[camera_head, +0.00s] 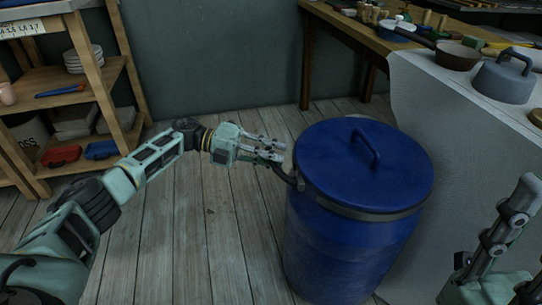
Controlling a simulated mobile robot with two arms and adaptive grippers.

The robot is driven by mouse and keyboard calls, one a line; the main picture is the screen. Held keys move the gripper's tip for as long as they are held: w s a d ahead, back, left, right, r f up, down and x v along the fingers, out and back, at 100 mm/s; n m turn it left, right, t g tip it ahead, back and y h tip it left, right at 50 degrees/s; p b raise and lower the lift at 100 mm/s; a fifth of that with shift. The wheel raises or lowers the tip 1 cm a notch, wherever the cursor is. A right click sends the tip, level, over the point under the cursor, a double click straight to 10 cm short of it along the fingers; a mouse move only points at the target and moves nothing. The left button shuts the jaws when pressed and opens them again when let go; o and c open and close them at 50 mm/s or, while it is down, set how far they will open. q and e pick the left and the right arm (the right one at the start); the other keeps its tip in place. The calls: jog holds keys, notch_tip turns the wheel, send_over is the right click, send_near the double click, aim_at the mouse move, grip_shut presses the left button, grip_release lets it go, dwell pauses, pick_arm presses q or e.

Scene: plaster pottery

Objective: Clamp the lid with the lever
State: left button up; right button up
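A blue drum (340,245) stands on the floor, with a blue lid (365,165) on top that has a raised handle. A dark metal ring (370,214) runs around the lid's edge. Its dark lever (290,179) sticks out at the left of the rim, toward my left gripper. My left gripper (280,150) is beside the drum, just above the lever's outer end, with its fingers apart and nothing seen between them. I cannot tell whether it touches the lever. My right gripper (515,213) shows only partly at the lower right, away from the drum; its opening is unclear.
A cloth-covered table (440,130) stands close to the drum's right, with a grey lidded pot (505,78) and a pan (457,54). A wooden workbench (350,32) is behind. A wooden shelf (85,75) stands at the left. The floor (190,225) left of the drum is clear.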

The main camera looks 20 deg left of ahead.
pick_arm(q)
jog(key=shift+o, duration=0.9)
jog(key=shift+a+r, duration=0.1)
jog(key=shift+a, duration=0.1)
jog(key=v, duration=1.1)
jog(key=shift+s+a, duration=0.2)
jog(key=shift+a, duration=0.15)
jog(key=shift+r, duration=0.15)
